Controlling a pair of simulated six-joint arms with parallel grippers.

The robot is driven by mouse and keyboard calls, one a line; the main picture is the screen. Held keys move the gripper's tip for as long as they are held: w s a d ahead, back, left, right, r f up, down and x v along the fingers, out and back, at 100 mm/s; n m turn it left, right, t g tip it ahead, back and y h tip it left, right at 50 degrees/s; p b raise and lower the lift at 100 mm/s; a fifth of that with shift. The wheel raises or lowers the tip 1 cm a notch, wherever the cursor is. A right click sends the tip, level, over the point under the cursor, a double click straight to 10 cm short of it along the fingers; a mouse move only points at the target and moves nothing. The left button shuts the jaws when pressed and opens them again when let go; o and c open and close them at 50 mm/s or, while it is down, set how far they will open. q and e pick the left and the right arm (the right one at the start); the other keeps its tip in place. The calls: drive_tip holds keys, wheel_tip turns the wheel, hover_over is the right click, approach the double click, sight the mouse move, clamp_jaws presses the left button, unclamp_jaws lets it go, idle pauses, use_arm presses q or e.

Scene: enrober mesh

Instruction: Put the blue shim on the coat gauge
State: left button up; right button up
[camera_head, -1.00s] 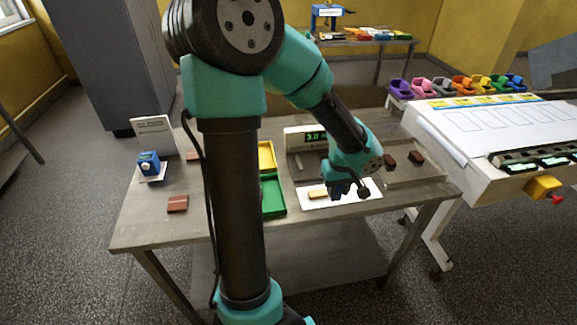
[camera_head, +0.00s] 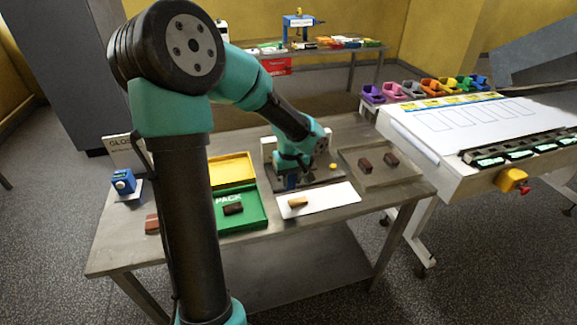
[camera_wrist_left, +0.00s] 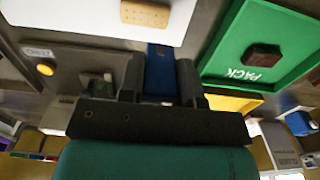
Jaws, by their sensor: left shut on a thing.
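My left gripper (camera_head: 290,182) is low over the work table, just in front of the coat gauge. In the left wrist view its two dark fingers (camera_wrist_left: 162,85) are shut on the blue shim (camera_wrist_left: 160,65). The coat gauge (camera_head: 268,148) is mostly hidden behind my arm, display included. Its grey base (camera_head: 325,174) and yellow button (camera_head: 333,166) show right of the gripper, and the button also shows in the left wrist view (camera_wrist_left: 45,69). I cannot tell whether the shim touches the gauge. My right gripper is not in view.
A white mat (camera_head: 335,199) with a tan biscuit (camera_head: 298,201) lies in front. The green PACK tray (camera_head: 255,221) with a brown piece (camera_head: 233,209) and a yellow tray (camera_head: 232,168) are left. A metal tray (camera_head: 375,180) with two brown pieces is right. A blue device (camera_head: 123,181) stands far left.

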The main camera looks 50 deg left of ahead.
use_arm(q)
drive_tip(key=w+a, duration=0.3)
drive_tip(key=w+a+f, duration=0.1)
drive_tip(key=w+a, duration=0.2)
drive_tip(key=a, duration=0.1)
drive_tip(key=w+a, duration=0.3)
drive_tip(key=shift+w+a+f, duration=0.2)
drive_tip(key=shift+a, duration=0.2)
drive_tip(key=shift+f, duration=1.75)
drive_tip(key=shift+f, duration=0.1)
drive_tip(key=o, duration=0.9)
wheel_tip(320, 180, up, 12)
drive_tip(key=shift+r, duration=0.15)
